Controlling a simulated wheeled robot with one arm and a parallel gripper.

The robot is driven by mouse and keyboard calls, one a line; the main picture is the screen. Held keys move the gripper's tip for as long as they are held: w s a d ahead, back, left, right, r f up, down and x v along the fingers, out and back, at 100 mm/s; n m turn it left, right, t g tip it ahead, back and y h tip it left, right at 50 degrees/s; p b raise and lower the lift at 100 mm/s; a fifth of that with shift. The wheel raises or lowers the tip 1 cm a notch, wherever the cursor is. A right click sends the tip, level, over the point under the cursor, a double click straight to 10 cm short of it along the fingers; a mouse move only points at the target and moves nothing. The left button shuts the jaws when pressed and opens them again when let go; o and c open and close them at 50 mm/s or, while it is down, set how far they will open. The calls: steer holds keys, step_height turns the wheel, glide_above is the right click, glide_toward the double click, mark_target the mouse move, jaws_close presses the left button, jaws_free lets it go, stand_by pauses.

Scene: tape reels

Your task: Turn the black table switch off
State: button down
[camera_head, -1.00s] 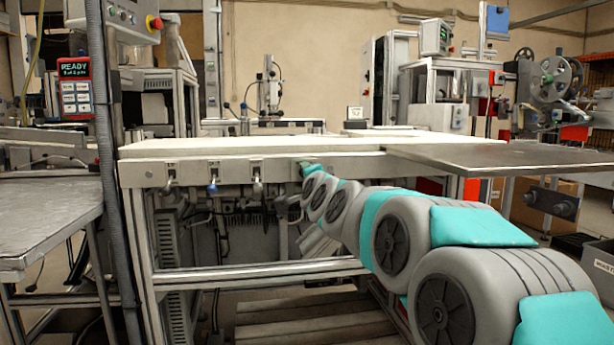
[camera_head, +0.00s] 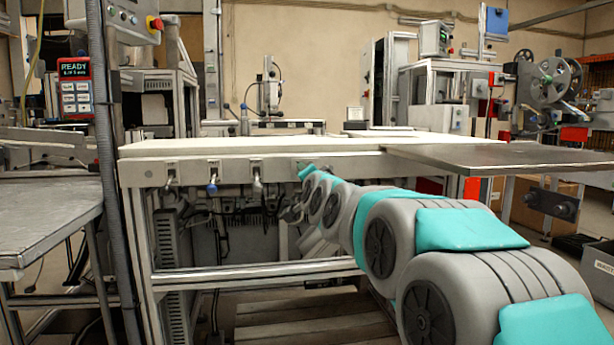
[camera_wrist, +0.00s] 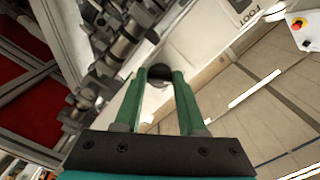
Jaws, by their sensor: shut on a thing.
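My gripper (camera_wrist: 160,80) has its two green fingers around a round black knob (camera_wrist: 159,71) in the wrist view. The fingers are shut on this knob, which looks like the black switch. In the head view my gripper (camera_head: 307,172) is at the front face of the white-topped table (camera_head: 250,147). The black switch is hidden there behind my gripper and arm. How its lever is set cannot be told.
Along the same front face, to the left, are a grey switch (camera_head: 171,175), a blue-tipped switch (camera_head: 212,185) and a pale switch (camera_head: 257,182). A dark metal plate (camera_head: 500,157) juts out at the right. A metal table (camera_head: 45,225) stands at the left.

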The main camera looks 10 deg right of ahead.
steer(key=shift+f, duration=0.1)
steer(key=c, duration=0.5)
jaws_free()
steer(key=shift+s, duration=0.1)
steer(key=s, duration=0.7)
steer(key=shift+s, duration=0.35)
